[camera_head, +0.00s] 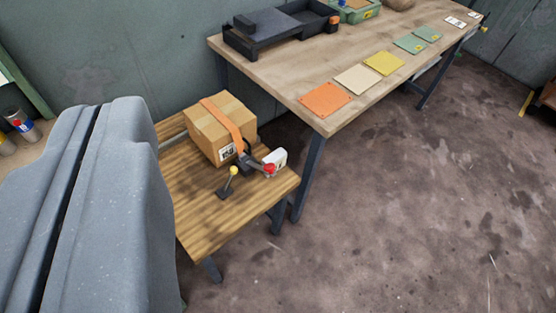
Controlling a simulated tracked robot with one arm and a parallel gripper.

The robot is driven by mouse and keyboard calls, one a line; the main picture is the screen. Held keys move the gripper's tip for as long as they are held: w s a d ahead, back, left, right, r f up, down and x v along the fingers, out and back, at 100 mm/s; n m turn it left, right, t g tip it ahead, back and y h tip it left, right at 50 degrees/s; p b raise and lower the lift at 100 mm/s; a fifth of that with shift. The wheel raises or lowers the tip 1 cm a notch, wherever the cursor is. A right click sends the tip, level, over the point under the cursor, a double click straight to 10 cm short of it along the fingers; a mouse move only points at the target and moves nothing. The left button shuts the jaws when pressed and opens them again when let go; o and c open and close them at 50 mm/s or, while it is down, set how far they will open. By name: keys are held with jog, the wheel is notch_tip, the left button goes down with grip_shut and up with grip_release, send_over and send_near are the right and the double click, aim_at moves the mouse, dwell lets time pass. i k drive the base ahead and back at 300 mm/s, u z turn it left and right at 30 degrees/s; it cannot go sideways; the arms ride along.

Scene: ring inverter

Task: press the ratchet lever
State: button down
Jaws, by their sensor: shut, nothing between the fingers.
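A cardboard box (207,139) sits on the low wooden table with an orange strap (221,116) over it. At the strap's lower end, on the box's front right side, is a dark ratchet lever (255,163) with a red knob (269,169). It points out to the right, away from the box. My gripper (112,103) fills the left side, large and grey, its two fingers together with only a thin dark seam between them. In the picture it is left of the box and apart from the lever.
A small lever with a yellow knob (233,171) stands on the low table (203,215) in front of the box. A white item (279,156) is beside the red knob. A longer table (300,66) with coloured cards and a black tray (276,29) stands behind. The floor at right is clear.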

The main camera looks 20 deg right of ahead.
aim_at(269, 169)
jog(key=z, duration=0.45)
jog(key=i, duration=1)
jog(key=u, duration=0.05)
